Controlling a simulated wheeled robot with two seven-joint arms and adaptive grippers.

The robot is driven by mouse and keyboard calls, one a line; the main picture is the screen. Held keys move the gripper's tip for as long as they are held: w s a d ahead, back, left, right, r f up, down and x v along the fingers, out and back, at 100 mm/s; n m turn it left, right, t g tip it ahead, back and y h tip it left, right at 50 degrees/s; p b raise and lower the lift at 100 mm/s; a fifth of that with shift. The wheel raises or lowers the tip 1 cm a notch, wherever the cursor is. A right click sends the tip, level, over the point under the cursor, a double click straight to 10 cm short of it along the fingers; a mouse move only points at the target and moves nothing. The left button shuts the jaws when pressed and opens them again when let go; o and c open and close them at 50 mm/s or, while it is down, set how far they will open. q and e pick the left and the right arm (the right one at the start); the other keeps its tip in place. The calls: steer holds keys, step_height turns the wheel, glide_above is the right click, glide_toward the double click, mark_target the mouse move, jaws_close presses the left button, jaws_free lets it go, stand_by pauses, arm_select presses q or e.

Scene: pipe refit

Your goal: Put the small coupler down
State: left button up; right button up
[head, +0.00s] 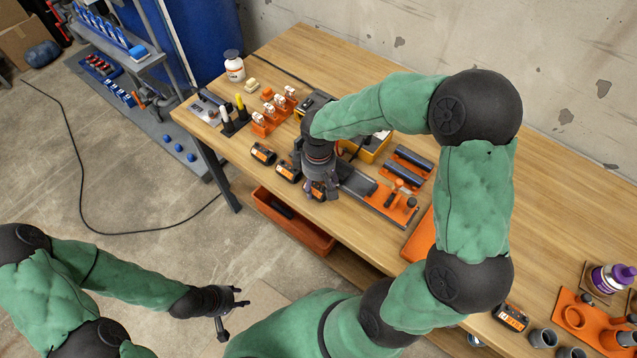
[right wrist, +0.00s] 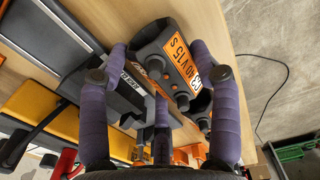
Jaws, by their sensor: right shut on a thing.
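My right gripper (head: 316,188) is low over the front edge of the workbench (head: 400,262), among dark batteries with orange labels. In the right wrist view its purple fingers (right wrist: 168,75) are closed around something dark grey. I take this to be the small coupler, but its outline is hard to separate from the batteries behind it. A battery with a large orange label (right wrist: 180,60) shows between and beyond the fingers. I cannot tell whether the held thing touches the bench. My left gripper (head: 232,306) is open and empty, away from the bench above the floor.
Batteries (head: 263,153) lie left of my right gripper. An orange-and-grey fixture (head: 392,204) and dark pipes in orange holders (head: 412,163) are to its right. Grey couplings (head: 543,338) stand at the lower right. A red bin (head: 290,225) sits below the bench edge.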

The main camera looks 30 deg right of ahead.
steer(key=shift+f, duration=0.15)
steer(key=o, duration=1.2)
steer(key=shift+c, duration=0.2)
step_height(320, 180, up, 11)
steer(key=p, duration=0.4)
steer(key=shift+r, duration=0.7)
